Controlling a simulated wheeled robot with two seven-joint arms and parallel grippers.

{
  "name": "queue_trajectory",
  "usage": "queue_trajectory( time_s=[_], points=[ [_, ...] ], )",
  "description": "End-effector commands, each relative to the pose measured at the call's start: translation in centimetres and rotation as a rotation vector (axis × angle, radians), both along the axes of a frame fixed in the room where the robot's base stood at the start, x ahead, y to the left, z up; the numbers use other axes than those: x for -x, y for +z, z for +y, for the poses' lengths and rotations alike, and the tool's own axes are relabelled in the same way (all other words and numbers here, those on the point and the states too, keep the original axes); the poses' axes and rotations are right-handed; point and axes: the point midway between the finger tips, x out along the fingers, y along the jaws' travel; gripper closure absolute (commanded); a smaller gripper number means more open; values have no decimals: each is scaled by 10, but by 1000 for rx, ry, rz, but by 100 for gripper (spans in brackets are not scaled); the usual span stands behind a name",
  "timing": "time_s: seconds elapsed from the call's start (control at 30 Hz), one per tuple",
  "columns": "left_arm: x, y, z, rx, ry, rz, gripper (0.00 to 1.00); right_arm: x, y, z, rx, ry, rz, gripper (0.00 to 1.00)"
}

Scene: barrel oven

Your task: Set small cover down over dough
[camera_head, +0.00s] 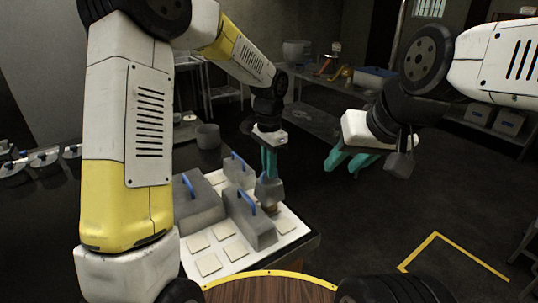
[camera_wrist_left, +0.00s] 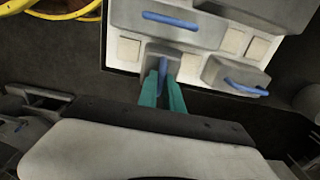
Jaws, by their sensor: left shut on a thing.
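My left gripper (camera_head: 268,172) has teal fingers shut on the blue handle of a small grey cover (camera_head: 270,191). The cover is upright over the right part of the white board (camera_head: 297,240); I cannot tell whether it touches the board. In the left wrist view the small cover (camera_wrist_left: 152,50) hangs at the fingertips (camera_wrist_left: 163,78). Pale square dough pieces (camera_head: 222,229) lie uncovered on the board, with one (camera_head: 285,226) near its right edge. Any dough under the small cover is hidden. My right gripper (camera_head: 350,161) is open and empty, off to the right.
Larger grey covers with blue handles stand on the board: one left (camera_head: 196,205), one in front (camera_head: 250,222), one behind (camera_head: 238,172). They sit close to the small cover. A grey pot (camera_head: 208,136) stands behind.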

Motion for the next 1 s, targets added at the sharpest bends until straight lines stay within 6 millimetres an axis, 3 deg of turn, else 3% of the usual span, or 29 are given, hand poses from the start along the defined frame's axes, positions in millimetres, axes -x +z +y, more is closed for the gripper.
queue_trajectory(
  time_s=[0.6, 1.0],
  points=[
    [0, -42, 0, 0, -1, 1, 100, 0, 0, 0, 0, 0, 0, 64],
    [0, -51, 0, 1, 0, 1, 100, 0, 0, 0, 0, 0, 0, 64]
  ],
)
